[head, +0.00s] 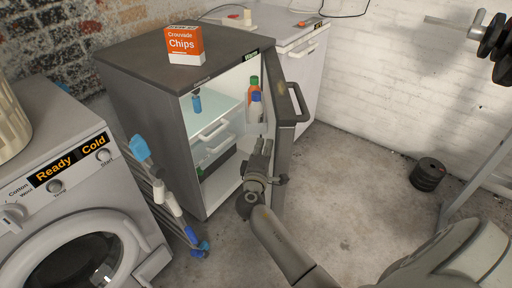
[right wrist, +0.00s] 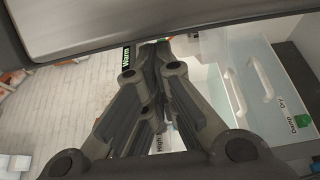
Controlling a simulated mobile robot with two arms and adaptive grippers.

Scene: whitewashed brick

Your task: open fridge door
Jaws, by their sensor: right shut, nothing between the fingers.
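The dark grey fridge (head: 140,110) stands in the middle of the head view with its door (head: 283,125) swung open to the right. The handle (head: 298,101) is on the door's outer side. Inside show a glass shelf, clear drawers (head: 213,140) and bottles on the door's inner side. My right gripper (head: 264,146) is shut and empty. It is in front of the opening, near the inner side of the door; I cannot tell whether it touches it. In the right wrist view its fingers (right wrist: 155,55) are together, with drawers (right wrist: 240,85) to the right. My left gripper is not in view.
An orange chips box (head: 185,45) stands on the fridge. A washing machine (head: 60,190) is at left, with blue and white items (head: 165,190) between it and the fridge. A white chest (head: 300,65) stands behind. Floor right of the door is clear up to black weights (head: 427,174).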

